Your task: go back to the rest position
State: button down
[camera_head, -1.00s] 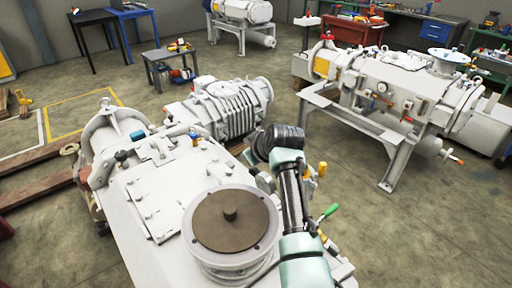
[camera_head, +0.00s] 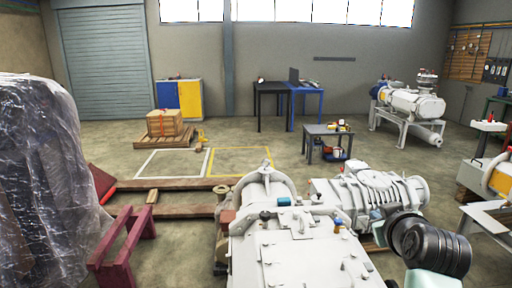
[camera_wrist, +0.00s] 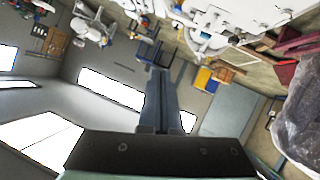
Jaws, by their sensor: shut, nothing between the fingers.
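My gripper (camera_wrist: 158,72) shows in the wrist view with its two grey fingers together and nothing between them. It points into open air, with the room appearing upside down behind it. In the head view, a dark wrist joint of my arm is at the lower right, beside the white vacuum machine (camera_head: 290,252); the fingers cannot be made out there. The white machine also shows at the top of the wrist view (camera_wrist: 205,38).
A plastic-wrapped load (camera_head: 45,180) and a red trestle (camera_head: 122,245) stand at the left. A ribbed pump (camera_head: 375,195) lies close behind my arm. A small grey table (camera_head: 328,135) stands farther back. Open floor lies around the yellow floor marking (camera_head: 240,161).

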jog(key=s+a+r+t, duration=0.2)
jog(key=a+r+t, duration=0.2)
jog(key=a+r, duration=0.55)
jog(key=s+a+r+t, duration=0.25)
jog(key=a+r, duration=0.45)
jog(key=r, duration=0.5)
jog(key=s+a+r+t+y, duration=0.1)
jog(key=s+a+r+t, duration=0.3)
jog(key=s+r, duration=0.3)
jog(key=s+a+r+m+t+y, duration=0.1)
jog(key=s+a+r+t+y, duration=0.1)
jog(key=s+a+r+t, duration=0.2)
jog(key=s+a+r+p, duration=0.1)
jog(key=s+a+r, duration=0.2)
jog(key=s, duration=0.4)
jog(key=shift+s+r+m, duration=0.2)
jog(key=shift+s+m, duration=0.1)
